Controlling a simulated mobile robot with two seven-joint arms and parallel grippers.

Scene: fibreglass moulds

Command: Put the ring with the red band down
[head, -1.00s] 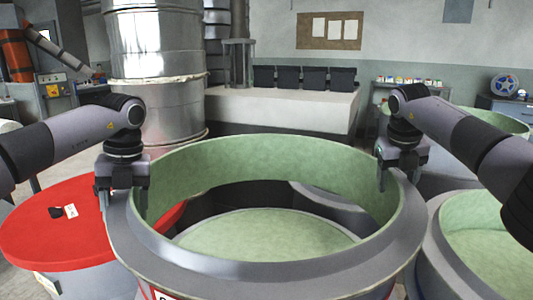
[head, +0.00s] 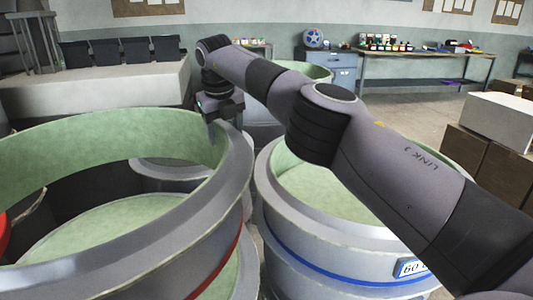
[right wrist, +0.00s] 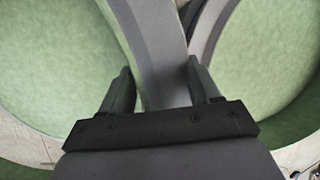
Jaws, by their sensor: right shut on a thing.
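The ring with the red band (head: 232,172) fills the left of the head view, a wide grey ring with a pale green inner wall. Its red band shows low on its outer side, and its left part is out of the picture. My right gripper (head: 212,122) is shut on its far right rim. In the right wrist view my right gripper (right wrist: 160,85) has a finger on each side of the ring's grey rim (right wrist: 158,40). Dark gaps and a green surface show through and below the ring, so it appears raised. My left gripper is out of view.
A grey ring with a blue band (head: 330,262) and green inside stands close at the right, a narrow gap away. My right arm crosses above it. Another green-lined mould (head: 312,72) stands behind. Brown boxes (head: 480,155) are at the right. Open floor lies beyond.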

